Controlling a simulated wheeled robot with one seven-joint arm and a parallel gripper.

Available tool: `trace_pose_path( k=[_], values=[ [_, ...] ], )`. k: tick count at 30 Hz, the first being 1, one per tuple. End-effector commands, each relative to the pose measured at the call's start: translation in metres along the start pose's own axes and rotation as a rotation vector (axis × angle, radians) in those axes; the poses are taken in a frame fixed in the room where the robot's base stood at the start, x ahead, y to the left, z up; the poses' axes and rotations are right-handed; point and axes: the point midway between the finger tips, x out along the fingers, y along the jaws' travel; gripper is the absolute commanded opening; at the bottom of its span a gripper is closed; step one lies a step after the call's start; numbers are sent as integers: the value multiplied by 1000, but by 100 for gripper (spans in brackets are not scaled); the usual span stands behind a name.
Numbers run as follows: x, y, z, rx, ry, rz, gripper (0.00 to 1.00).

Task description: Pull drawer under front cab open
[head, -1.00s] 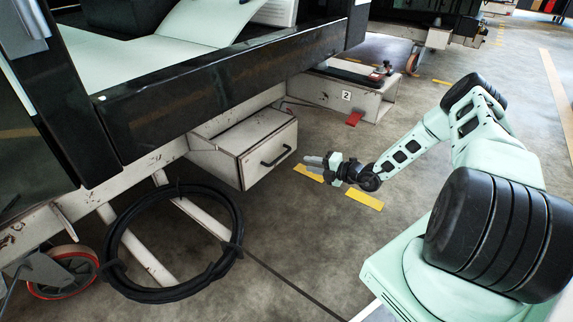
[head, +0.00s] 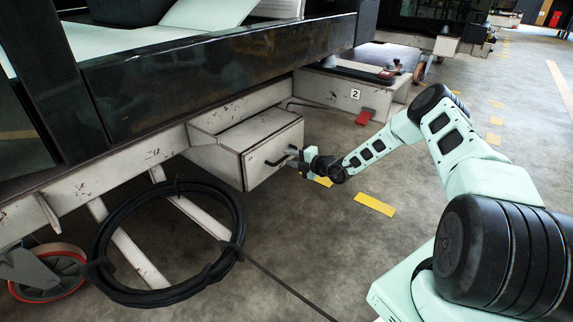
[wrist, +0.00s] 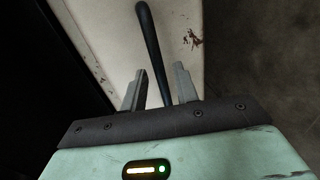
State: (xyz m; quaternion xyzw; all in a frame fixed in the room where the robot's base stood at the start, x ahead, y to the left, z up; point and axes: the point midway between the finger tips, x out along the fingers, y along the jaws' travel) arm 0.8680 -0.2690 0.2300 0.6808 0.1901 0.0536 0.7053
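The drawer (head: 226,158) is a worn white box that juts out below the dark front cab (head: 215,80). Its front face carries a dark bar handle (head: 272,162), partly hidden by my gripper (head: 289,156). In the wrist view the handle (wrist: 149,40) runs between the two grey fingers of my gripper (wrist: 159,87). The fingers are apart, one on each side of the bar, with a gap visible on both sides. The pale drawer face (wrist: 185,45) lies just beyond the fingertips.
A coiled black hose (head: 110,235) hangs at the lower left, near a red-rimmed caster wheel (head: 60,278). A second white box marked 2 (head: 338,92) stands further back, with a red piece (head: 364,117) beside it. The floor (head: 310,240) in front of the drawer is clear.

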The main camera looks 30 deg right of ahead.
Motion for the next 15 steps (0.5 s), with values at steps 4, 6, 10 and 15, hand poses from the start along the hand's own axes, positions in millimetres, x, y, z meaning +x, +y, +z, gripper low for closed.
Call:
trace_pose_path(
  k=[4, 6, 10, 15],
  values=[
    [18, -3, 0, -3, 1, 1, 30],
    [23, -2, 0, -2, 1, 0, 30],
    [26, 0, 0, -1, 0, 0, 30],
    [26, 1, 0, 0, 0, 0, 30]
  ],
)
